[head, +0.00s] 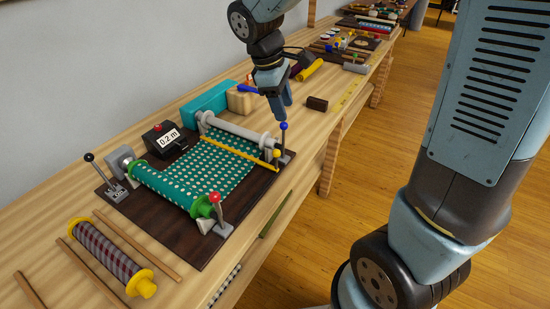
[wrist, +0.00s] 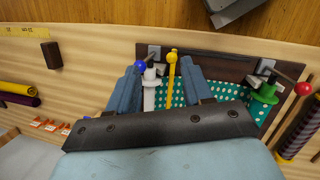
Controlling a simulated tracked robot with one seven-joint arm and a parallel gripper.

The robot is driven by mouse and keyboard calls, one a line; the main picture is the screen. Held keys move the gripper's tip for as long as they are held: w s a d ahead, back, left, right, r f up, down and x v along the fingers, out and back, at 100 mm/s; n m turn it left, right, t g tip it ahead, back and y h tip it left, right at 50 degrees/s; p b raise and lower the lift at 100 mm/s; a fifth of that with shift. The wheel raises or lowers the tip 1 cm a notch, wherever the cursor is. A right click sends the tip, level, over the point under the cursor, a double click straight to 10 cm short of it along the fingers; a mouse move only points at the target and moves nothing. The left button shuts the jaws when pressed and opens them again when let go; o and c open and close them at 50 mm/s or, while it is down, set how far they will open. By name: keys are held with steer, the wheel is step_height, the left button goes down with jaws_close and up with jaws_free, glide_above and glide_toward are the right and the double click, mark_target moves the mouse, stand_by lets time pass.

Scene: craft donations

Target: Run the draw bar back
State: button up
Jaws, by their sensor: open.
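The draw bar (head: 240,155) is a thin yellow bar across the teal dotted cloth (head: 222,165), close to the grey roller (head: 237,131). A yellow knob (head: 277,153) tops its near end. My gripper (head: 282,104) is open and points down near the roller's right end, by the blue-knobbed lever (head: 284,127). In the wrist view, the yellow bar (wrist: 171,90) and its knob (wrist: 172,57) appear between the fingers of my gripper (wrist: 161,68). The blue knob (wrist: 140,65) is beside the left finger. I cannot tell if anything touches. My palm hides part of the cloth.
A green-ended roller carries the cloth, with a red-knobbed crank (head: 215,198) in front. A counter box (head: 164,141) reads 0.2 m. A black-knobbed lever (head: 90,158) stands at the left. A dark block (head: 317,104) lies right of the board; bench surface around it is clear.

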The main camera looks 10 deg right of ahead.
mark_target(276, 158)
steer(key=w+a+f+n+h, duration=0.1)
steer(key=w+a+f+n, duration=0.1)
steer(key=a+f+n, duration=0.35)
steer(key=shift+m+g, duration=0.4)
steer(key=shift+m, duration=0.25)
steer(key=x, duration=0.9)
steer(key=a+x, duration=0.1)
steer(key=x, duration=0.4)
steer(key=shift+d+f, duration=0.15)
steer(key=shift+f, duration=0.25)
steer(key=shift+w, duration=0.1)
jaws_close()
steer(key=shift+r, duration=0.1)
